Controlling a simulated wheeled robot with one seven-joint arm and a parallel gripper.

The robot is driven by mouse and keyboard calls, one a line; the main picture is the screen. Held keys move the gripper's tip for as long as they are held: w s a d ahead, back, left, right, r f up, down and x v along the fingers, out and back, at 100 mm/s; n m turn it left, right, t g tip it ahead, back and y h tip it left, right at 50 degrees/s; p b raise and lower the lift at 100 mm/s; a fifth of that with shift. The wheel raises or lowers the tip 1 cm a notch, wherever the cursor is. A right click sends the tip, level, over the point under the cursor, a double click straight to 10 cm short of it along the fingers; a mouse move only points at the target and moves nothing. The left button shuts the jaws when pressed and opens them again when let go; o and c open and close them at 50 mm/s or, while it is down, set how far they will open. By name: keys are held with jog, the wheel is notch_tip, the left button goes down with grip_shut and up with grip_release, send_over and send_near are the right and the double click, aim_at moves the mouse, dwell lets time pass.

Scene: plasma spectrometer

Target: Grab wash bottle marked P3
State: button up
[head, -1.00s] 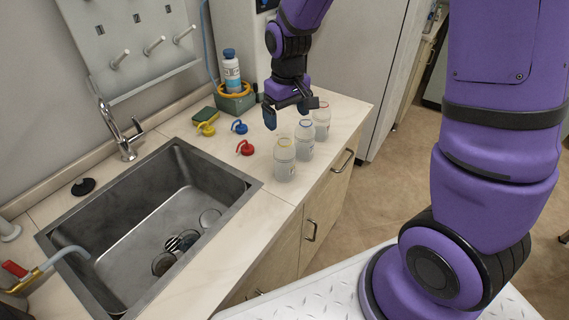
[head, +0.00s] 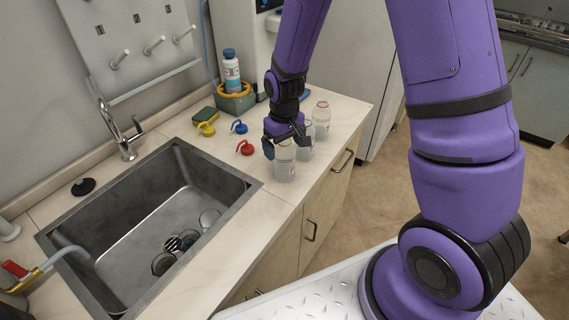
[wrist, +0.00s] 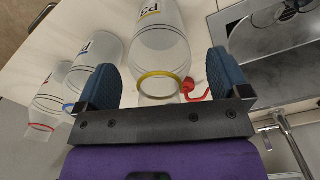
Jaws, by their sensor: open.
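Three clear, uncapped wash bottles stand in a row on the counter. The nearest has a yellow neck ring (head: 285,170), the middle one a blue ring (head: 306,152), the farthest a red ring (head: 321,116).
A red cap (head: 245,148), blue cap (head: 239,127) and yellow cap (head: 205,129) with spouts lie left of the bottles. A steel sink (head: 160,225) is to the left. A labelled bottle (head: 231,72) stands in a green holder behind.

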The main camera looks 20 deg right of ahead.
jog(key=shift+f, duration=0.45)
jog(key=c, duration=1.3)
jog(key=shift+c, duration=0.2)
jog(key=shift+r, duration=0.15)
